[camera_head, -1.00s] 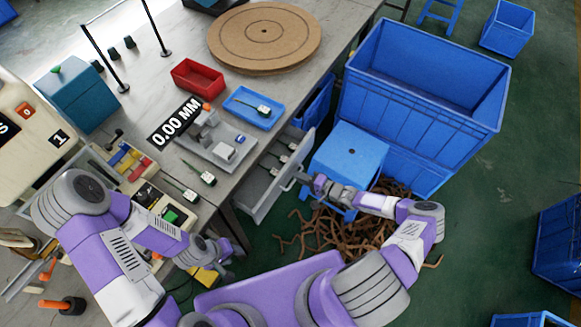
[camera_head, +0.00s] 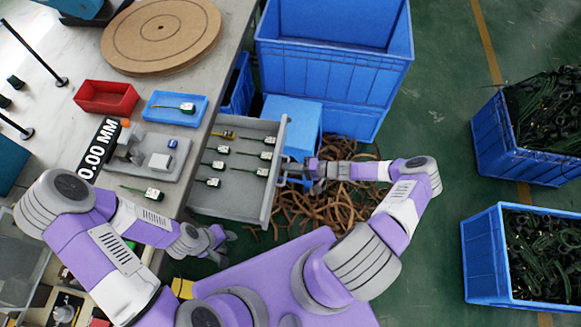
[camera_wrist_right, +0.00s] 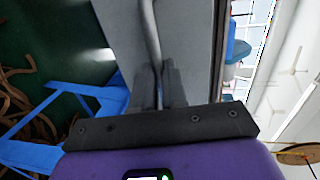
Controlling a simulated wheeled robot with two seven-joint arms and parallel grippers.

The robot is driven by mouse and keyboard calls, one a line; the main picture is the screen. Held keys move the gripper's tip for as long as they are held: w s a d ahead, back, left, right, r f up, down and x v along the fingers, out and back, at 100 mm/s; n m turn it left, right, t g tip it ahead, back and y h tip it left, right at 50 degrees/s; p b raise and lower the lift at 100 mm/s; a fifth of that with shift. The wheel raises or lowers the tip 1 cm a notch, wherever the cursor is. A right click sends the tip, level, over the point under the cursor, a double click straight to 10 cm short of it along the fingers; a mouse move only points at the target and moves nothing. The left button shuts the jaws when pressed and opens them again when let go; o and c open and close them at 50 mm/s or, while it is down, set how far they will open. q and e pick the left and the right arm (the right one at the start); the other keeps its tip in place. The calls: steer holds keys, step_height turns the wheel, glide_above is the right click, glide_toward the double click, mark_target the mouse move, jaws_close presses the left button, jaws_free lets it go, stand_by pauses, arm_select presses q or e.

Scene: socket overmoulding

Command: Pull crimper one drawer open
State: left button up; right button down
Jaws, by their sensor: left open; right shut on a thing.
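The grey drawer (camera_head: 238,196) stands well open from under the bench. Several green-tipped tools with white labels, such as one (camera_head: 213,182), lie in rows inside it. My right gripper (camera_head: 297,172) is at the drawer's front face. In the right wrist view it is shut on the drawer handle (camera_wrist_right: 149,30), a thin grey bar, in front of the drawer's front panel (camera_wrist_right: 190,45). My left gripper (camera_head: 222,240) hangs below the bench's near edge, open and apart from the drawer.
Blue crates (camera_head: 330,90) and a blue stool (camera_head: 300,115) stand just beyond the drawer. Brown curled strips (camera_head: 340,205) lie on the floor beside it. The bench holds a red tray (camera_head: 106,97), a blue tray (camera_head: 160,112) and a round board (camera_head: 160,30).

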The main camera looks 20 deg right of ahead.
steer(key=c, duration=1.2)
jaws_free()
steer(key=shift+o, duration=0.2)
steer(key=shift+d, duration=0.1)
steer(key=v, duration=0.7)
steer(key=shift+s+d+p, duration=0.2)
steer(key=shift+p, duration=0.15)
